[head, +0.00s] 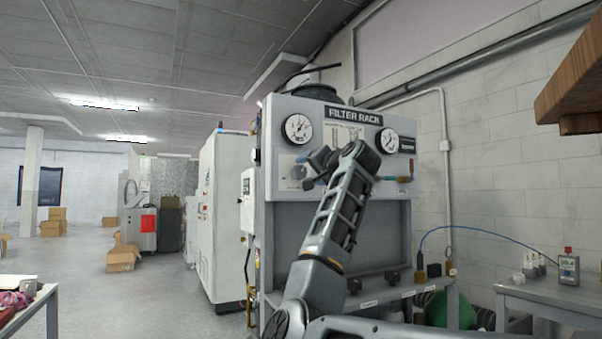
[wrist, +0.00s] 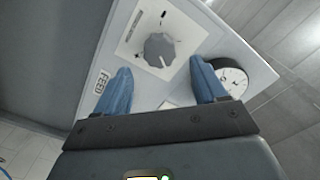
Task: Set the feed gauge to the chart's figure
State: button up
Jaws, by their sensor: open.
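The grey filter rack (head: 292,215) fills the middle of the head view. A round white gauge (head: 298,128) is at its upper left, and it also shows in the wrist view (wrist: 234,82), partly behind a finger. Its reading is too small to make out. A paper chart (head: 343,133) sits beside it, partly hidden by my arm and unreadable. In the wrist view, a grey knob (wrist: 160,50) sits on a white plate near a FEED label (wrist: 101,82). My gripper (wrist: 161,66) is open, its blue fingertips apart on either side below the knob, with no contact visible.
A second gauge (head: 388,141) is at the rack's upper right. A side table (head: 540,295) with small bottles and a meter (head: 569,268) stands at right. A wooden shelf (head: 570,85) juts in at upper right. Open floor lies at left.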

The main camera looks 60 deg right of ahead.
aim_at(302, 171)
jog(key=p+x, duration=0.1)
jog(key=x, duration=0.5)
jog(key=shift+w+d, duration=0.15)
jog(key=shift+c, duration=0.2)
jog(key=c, duration=1)
jog(key=shift+o, duration=0.2)
jog(key=shift+n+p, duration=0.4)
jog(key=shift+n, duration=0.6)
jog(key=o, duration=1)
jog(key=b+v, duration=0.1)
jog(key=v, duration=0.6)
jog(key=shift+s+a, duration=0.25)
